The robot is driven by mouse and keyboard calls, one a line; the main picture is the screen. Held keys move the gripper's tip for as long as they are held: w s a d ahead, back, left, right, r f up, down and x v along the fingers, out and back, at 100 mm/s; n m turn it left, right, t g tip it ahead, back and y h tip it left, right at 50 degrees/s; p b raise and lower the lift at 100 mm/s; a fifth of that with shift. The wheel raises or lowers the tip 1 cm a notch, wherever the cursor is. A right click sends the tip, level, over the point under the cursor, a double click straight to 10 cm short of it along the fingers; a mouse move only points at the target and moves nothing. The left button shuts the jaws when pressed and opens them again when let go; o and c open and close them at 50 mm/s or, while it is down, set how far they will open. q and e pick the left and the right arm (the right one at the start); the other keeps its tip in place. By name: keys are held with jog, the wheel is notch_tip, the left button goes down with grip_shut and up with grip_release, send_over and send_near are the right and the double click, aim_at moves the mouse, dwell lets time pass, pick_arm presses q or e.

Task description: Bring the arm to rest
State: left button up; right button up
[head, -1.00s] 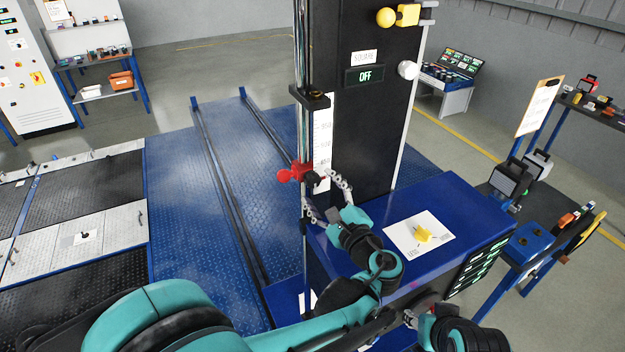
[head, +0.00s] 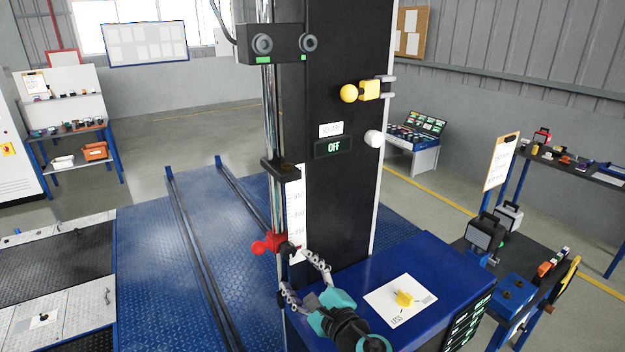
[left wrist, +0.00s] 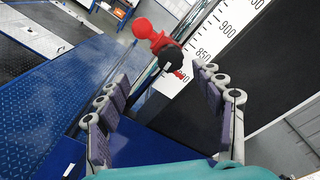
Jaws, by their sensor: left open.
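My left gripper (head: 297,273) is open and empty, low beside the black column (head: 345,190). A red clamp knob (head: 270,243) sits on the column's chrome rail, just above and left of my fingertips. In the left wrist view my gripper's (left wrist: 160,80) two fingers stand wide apart. The red knob (left wrist: 142,28) with its black part lies beyond them, and nothing is between the pads. My right gripper is not in view.
A white scale strip (head: 297,215) runs beside the rail. A blue cabinet (head: 455,265) with a yellow knob (head: 404,298) stands right of the gripper. An "OFF" display (head: 333,147) is on the column.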

pick_arm(q)
jog(key=s+a+f+n+g+h+b, duration=0.2)
jog(key=s+a+f+n+g+b, duration=0.15)
jog(key=a+f, duration=0.4)
jog(key=s+a+f+n+g+h+b, duration=0.2)
jog(key=s+a+f+n+b, duration=0.3)
jog(key=f, duration=0.4)
jog(key=s+f+n+g+h+b, duration=0.1)
jog(key=s+f+n+h+b, duration=0.5)
jog(key=s+f+n, duration=0.4)
notch_tip(320, 180, down, 2)
jog(key=shift+s+d+f+n+b, duration=0.25)
jog(key=shift+s+n+b, duration=0.1)
jog(key=shift+b, duration=0.4)
jog(key=shift+g, duration=0.25)
